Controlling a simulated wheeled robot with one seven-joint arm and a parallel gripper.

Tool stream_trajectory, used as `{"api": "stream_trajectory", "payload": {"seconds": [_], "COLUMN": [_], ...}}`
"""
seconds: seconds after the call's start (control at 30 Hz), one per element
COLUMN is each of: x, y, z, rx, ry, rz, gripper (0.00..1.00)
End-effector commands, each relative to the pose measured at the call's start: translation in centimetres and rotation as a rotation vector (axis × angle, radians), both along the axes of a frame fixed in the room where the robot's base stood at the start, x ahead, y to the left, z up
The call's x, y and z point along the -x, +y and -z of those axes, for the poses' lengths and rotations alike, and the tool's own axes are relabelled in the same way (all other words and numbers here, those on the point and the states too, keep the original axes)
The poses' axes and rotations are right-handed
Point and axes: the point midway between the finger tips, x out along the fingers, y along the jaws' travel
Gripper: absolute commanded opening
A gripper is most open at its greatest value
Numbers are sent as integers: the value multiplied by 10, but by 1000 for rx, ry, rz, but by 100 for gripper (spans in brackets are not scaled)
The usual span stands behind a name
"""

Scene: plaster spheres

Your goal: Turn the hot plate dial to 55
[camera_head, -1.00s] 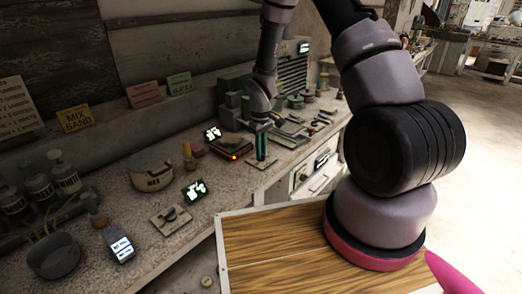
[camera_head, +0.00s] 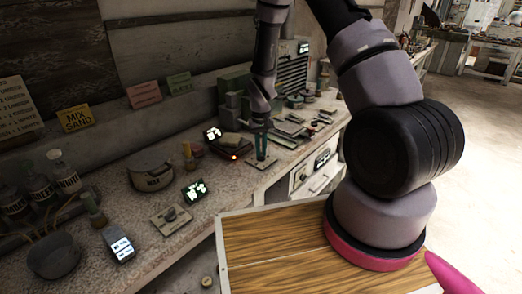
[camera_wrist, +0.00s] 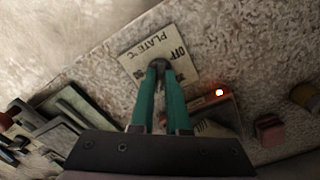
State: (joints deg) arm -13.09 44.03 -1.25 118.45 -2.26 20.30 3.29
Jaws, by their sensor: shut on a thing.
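The dial sits on a pale plate marked "PLATE °C" (camera_wrist: 150,50) with an "OFF" mark and small numbers. The plate also shows near the bench's front edge in the head view (camera_head: 251,166). My gripper (camera_wrist: 160,70) has its green fingers closed on the dial knob (camera_wrist: 160,64), which they largely hide; its pointer is not readable. In the head view my gripper (camera_head: 261,156) reaches down to the plate, slightly tilted. The hot plate (camera_head: 226,148), with an orange light and a lit display (camera_head: 213,134), stands just left of it; the display's figures are too blurred to read.
A second dial plate (camera_head: 171,219) and lit display (camera_head: 195,189) lie further left, near a round lidded pot (camera_head: 150,171). Bottles (camera_head: 63,176) and a dark bowl (camera_head: 53,258) stand at far left. Trays and tools (camera_head: 290,128) lie right of my gripper.

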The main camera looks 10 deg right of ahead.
Motion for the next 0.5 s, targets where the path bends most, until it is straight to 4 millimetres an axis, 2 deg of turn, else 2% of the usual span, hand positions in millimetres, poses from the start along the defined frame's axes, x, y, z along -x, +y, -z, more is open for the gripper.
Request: {"api": "stream_trajectory", "payload": {"seconds": [0.33,0.37,0.4,0.43,0.5], "x": [-1,-1,-1,-1,-1], "y": [0,0,0,0,0], "z": [-1,-1,-1,-1,0], "rx": [0,0,0,0,0], "ry": [-3,-3,-3,-3,-2], "rz": [1,1,1,1,1], "gripper": [0,21,37,44,44]}}
